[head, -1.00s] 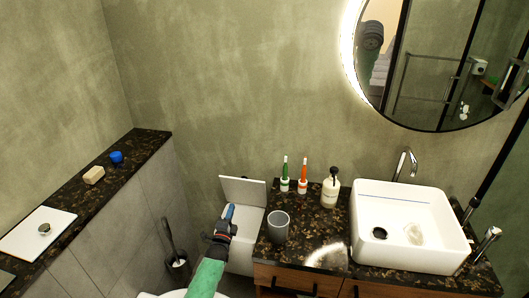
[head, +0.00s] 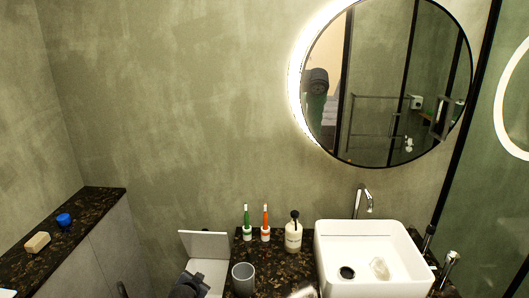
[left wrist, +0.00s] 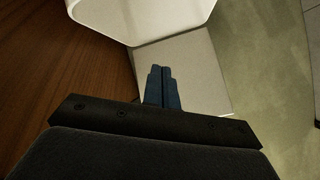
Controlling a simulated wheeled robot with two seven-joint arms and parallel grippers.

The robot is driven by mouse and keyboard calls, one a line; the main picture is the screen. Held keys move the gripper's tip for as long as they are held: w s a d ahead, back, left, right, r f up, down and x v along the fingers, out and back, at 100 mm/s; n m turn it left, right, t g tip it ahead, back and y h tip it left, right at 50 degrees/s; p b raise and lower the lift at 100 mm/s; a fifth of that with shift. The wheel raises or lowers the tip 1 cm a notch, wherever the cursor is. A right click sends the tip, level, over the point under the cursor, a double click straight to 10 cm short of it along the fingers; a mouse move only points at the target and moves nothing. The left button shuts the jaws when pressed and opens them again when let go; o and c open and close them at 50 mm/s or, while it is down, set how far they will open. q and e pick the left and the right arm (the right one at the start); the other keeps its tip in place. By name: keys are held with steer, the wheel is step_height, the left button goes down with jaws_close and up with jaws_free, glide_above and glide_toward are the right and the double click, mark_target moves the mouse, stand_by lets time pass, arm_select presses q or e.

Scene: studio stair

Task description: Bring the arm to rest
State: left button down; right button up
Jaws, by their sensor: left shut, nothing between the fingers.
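My left gripper (left wrist: 163,85) shows in the left wrist view with its two blue fingers together and nothing between them. It is over a pale, flat surface (left wrist: 205,75). In the head view only a dark part of my left arm shows at the bottom edge, in front of the white box with a raised lid (head: 204,244); the fingertips cannot be made out there. My right gripper is in neither view.
A dark stone counter (head: 268,262) holds a grey cup (head: 243,279), two toothbrushes, a soap dispenser (head: 293,235) and a white basin (head: 370,240). A ledge at left holds a soap bar (head: 37,243) and a blue item (head: 64,220). Brown wood (left wrist: 60,60) lies left in the wrist view.

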arm_select(q)
steer(key=s+d+r+n+g, duration=0.2)
steer(key=s+g, duration=0.1)
steer(key=s, duration=0.8)
steer(key=s+d+r+n+g, duration=0.1)
steer(key=s+d+g, duration=0.15)
steer(key=s, duration=0.85)
steer(key=s+d+r+n+g, duration=0.2)
steer(key=s+d, duration=0.1)
steer(key=s, duration=0.9)
steer(key=s+d+f+g, duration=0.1)
steer(key=s+f+g, duration=0.2)
steer(key=s, duration=1.4)
step_height(320, 180, down, 3)
steer(key=shift+d+f, duration=0.15)
steer(key=shift+f, duration=0.05)
